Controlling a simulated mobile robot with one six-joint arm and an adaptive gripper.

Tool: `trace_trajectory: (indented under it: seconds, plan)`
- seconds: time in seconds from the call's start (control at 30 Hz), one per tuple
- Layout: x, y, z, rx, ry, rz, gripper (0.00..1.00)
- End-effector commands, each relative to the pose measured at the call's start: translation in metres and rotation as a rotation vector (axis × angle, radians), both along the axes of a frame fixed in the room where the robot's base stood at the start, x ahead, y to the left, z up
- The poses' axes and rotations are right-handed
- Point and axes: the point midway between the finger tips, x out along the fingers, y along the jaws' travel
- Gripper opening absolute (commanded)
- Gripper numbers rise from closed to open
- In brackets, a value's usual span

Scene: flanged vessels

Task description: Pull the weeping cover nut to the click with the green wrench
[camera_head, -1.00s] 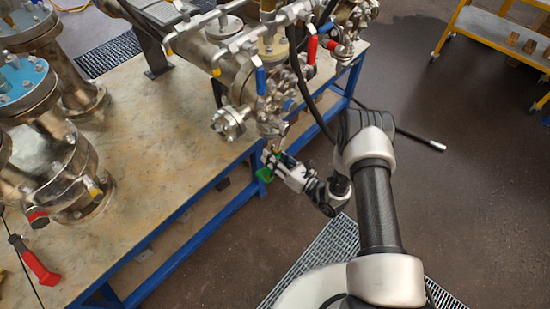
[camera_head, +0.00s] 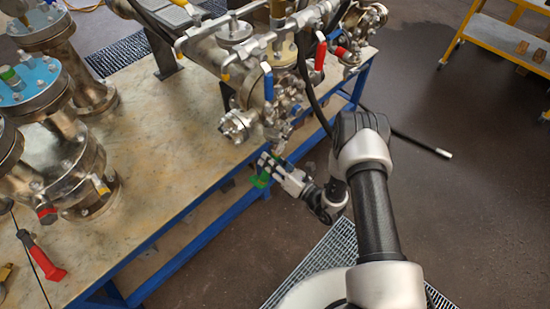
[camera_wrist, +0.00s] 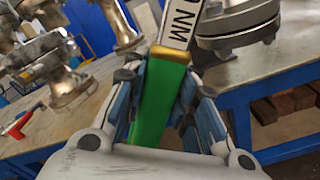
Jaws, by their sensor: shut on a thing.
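My gripper (camera_head: 270,170) is shut on the green wrench (camera_head: 261,181), just off the bench's front edge. In the wrist view the wrench's green handle (camera_wrist: 158,105) lies between the blue-padded fingers of my gripper (camera_wrist: 166,88). A gold collar and a pale shaft marked "NM" run on from it out of the top of the picture. The wrench's head is out of that view. A flanged vessel with a blue cover (camera_head: 37,78) and several nuts stands at the far left of the head view, away from my gripper. I cannot tell which nut weeps.
Pipework with a blue lever (camera_head: 268,84) and a red lever (camera_head: 320,54) stands on the bench (camera_head: 165,185) close beyond my gripper. A red-handled tool (camera_head: 43,259) lies at the bench's left. A yellow trolley (camera_head: 490,38) stands at back right. The floor at right is mostly clear.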

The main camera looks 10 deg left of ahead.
Motion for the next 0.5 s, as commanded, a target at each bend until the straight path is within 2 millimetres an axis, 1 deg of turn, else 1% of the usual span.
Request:
trace_trajectory:
  seconds: [0.03, 0.3, 0.5]
  plan:
    - [-0.003, 0.003, 0.006, 0.024, 0.028, 0.002, 0.00]
    - [-0.017, 0.014, 0.024, 0.149, 0.189, 0.002, 0.00]
    - [-0.021, 0.007, 0.021, 0.151, 0.194, -0.001, 0.00]
